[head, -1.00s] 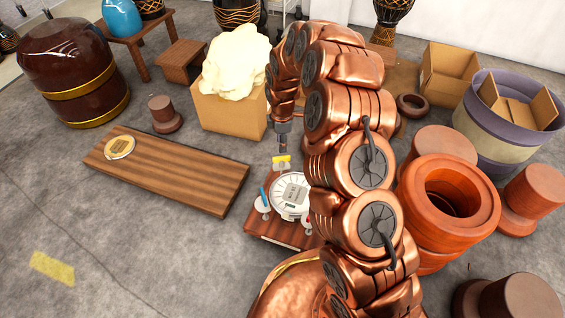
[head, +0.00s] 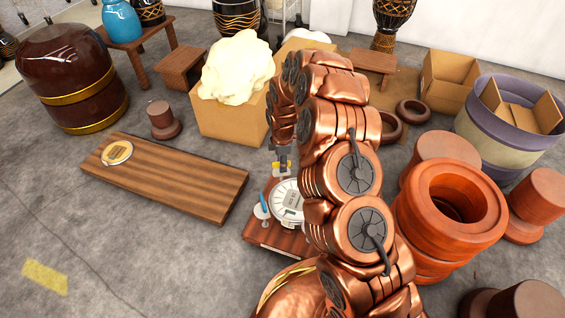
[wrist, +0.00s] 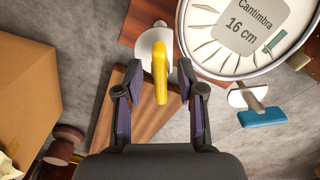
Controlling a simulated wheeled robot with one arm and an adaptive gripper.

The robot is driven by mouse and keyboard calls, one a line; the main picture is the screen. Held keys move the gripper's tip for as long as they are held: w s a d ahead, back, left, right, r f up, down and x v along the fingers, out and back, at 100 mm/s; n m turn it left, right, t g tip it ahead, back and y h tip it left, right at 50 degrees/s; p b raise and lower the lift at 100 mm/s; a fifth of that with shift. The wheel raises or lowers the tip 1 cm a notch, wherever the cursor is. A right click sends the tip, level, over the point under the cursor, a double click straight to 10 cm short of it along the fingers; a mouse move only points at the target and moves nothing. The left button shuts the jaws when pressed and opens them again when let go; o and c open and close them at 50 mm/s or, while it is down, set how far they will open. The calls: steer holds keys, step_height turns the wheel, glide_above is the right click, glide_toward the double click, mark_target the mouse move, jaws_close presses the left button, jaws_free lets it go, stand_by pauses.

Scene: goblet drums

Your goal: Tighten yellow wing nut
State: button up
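The yellow wing nut (wrist: 160,72) stands upright in the middle of the wrist view, on a pale round lug at the edge of the drum. It is partly seen in the head view (head: 276,167), just below my gripper (head: 281,158). In the wrist view my gripper (wrist: 159,68) is open, with one purple-padded finger on each side of the nut and a visible gap to both. The white drum head (wrist: 205,50) reads "Cantimbra 16 cm". A blue wing nut (wrist: 263,117) sits on another lug. My arm hides the drum's right side in the head view.
The drum rests on a brown wooden base (head: 272,238). A low striped wooden board (head: 180,178) lies to its left, and a cardboard box (head: 225,118) stands behind. Stacked orange-brown rings (head: 425,215) stand to the right. Grey floor at the left front is clear.

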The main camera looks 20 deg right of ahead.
steer(key=shift+c, duration=0.3)
jaws_close()
